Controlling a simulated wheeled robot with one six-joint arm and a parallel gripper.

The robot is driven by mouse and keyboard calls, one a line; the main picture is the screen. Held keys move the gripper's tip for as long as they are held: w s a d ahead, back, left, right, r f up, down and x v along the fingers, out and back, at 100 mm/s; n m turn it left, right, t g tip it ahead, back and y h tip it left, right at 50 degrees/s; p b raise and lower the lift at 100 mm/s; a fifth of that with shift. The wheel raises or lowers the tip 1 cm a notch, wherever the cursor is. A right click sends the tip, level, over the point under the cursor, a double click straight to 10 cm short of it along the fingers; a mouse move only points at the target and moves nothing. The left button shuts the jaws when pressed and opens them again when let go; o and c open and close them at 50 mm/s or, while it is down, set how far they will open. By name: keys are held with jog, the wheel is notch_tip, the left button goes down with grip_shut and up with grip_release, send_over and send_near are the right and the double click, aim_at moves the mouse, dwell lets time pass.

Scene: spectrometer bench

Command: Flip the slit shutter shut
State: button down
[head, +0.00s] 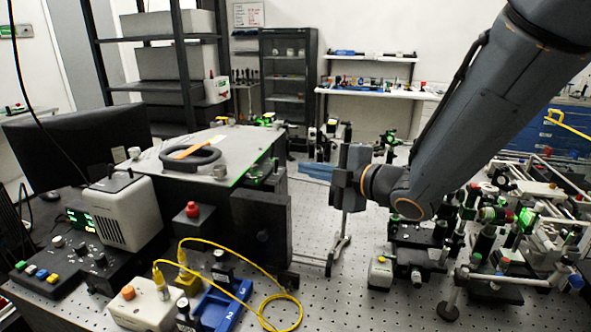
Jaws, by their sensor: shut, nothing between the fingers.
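The spectrometer appears to be the large dark box (225,155) with a light top, left of centre in the head view. A black panel (262,220) with a small round feature stands at its near right side. I cannot make out the slit shutter for certain, so I cannot tell its position. My gripper (338,180) is right of the box, at the end of my arm coming down from the upper right. It is shut and holds nothing. A gap shows between it and the black panel.
A yellow cable (240,265) loops over the front of the bench (345,290). A red button box (193,220) stands left of the panel. Optics mounts (420,245) crowd the right side. A thin metal stand (340,240) rises just below my gripper.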

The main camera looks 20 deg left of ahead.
jog(key=b+v, duration=0.1)
jog(key=v, duration=0.5)
jog(key=shift+s, duration=0.1)
